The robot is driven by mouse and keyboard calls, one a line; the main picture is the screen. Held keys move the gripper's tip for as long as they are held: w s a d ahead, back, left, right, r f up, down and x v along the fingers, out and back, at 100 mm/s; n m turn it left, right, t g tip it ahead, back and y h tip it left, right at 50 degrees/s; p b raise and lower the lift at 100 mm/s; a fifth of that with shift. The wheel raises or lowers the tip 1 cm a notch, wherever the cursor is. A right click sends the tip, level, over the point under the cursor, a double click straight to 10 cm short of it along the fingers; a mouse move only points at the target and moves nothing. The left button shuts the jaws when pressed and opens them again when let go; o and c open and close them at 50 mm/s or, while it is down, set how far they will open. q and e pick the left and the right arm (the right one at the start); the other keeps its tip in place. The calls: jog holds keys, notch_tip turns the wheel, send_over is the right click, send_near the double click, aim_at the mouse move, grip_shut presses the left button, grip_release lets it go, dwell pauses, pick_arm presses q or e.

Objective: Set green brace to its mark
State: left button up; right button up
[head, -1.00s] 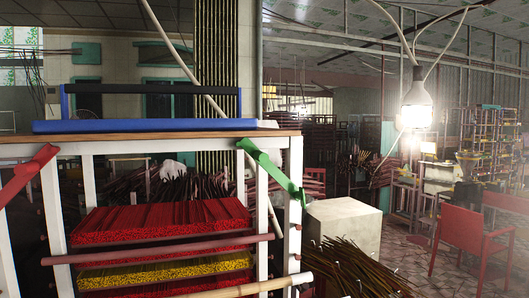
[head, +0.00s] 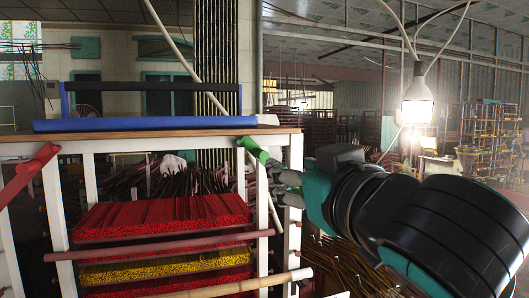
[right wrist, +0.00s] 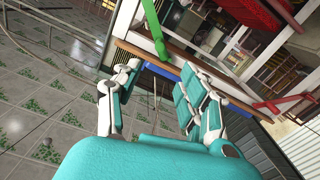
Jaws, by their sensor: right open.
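The green brace (head: 253,148) slants down to the right across the front right corner of the white rack, just below its wooden top. Its lower part is hidden behind my right gripper (head: 282,183) in the head view. The brace also shows in the right wrist view (right wrist: 154,32), its near end by the gap between my fingers. My right gripper (right wrist: 152,92) is open, with fingers spread on both sides and nothing between them. I cannot tell whether a finger touches the brace. No separate mark for the brace is clear. My left gripper is not in view.
The white rack (head: 283,240) holds red (head: 165,220) and yellow (head: 165,268) incense bundles. A red brace (head: 30,172) is at its left corner. A blue-framed item (head: 145,125) lies on top. Dark sticks (head: 345,265) stand at the lower right, below my arm.

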aim_at(266, 156)
jog(key=p+x, duration=0.4)
jog(key=x, duration=0.9)
jog(key=shift+w+p, duration=0.15)
jog(key=shift+p, duration=0.25)
jog(key=shift+w+a, duration=0.2)
jog(key=shift+w, duration=0.3)
grip_shut()
